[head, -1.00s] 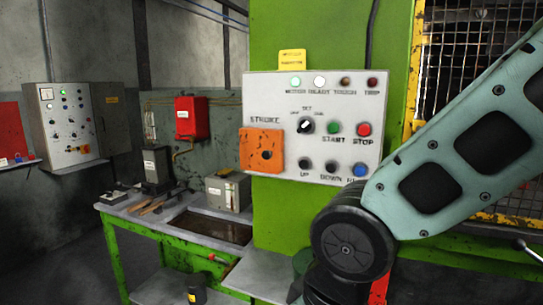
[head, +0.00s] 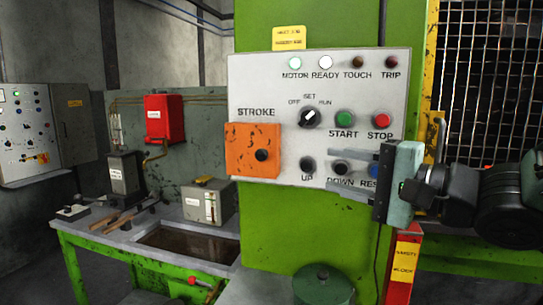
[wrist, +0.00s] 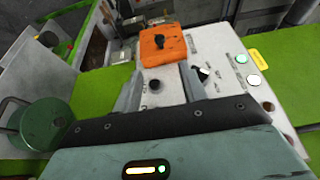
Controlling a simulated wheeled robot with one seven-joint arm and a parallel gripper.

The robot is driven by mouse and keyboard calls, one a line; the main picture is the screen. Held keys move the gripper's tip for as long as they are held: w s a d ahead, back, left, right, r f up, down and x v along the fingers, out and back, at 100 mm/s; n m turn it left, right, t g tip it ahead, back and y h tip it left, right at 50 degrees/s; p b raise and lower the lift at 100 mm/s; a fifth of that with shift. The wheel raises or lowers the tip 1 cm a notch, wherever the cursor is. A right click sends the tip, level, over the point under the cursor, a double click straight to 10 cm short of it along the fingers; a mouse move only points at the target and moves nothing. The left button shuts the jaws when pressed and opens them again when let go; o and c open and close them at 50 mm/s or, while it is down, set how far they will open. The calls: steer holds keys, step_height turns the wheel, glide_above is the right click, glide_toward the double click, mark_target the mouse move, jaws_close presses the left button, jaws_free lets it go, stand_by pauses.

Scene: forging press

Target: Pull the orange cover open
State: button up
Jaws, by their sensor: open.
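The orange cover (head: 241,160) is a scuffed square plate with a dark round knob (head: 261,155), under the word STROKE on the grey control panel (head: 256,89). It lies flat against the panel. In the wrist view the orange cover (wrist: 155,50) and its knob (wrist: 160,41) show beyond the fingers. My gripper (head: 340,172) is open and empty, to the right of the cover, in front of the panel's lower row near the DOWN button. In the wrist view my gripper (wrist: 160,80) points towards the cover, with a gap left between them. What lies behind the cover is hidden.
The panel carries a selector (head: 310,117), a green START button (head: 344,118) and a red STOP button (head: 381,121). Below stand a green round canister (head: 322,287) and a red post (head: 402,262). A workbench (head: 110,252) with boxes is at left. Space before the cover is clear.

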mark_target(261, 155)
steer(key=p+x, duration=1.3)
steer(key=x, duration=0.4)
steer(key=shift+w, duration=0.15)
jaws_close()
steer(key=shift+a, duration=0.1)
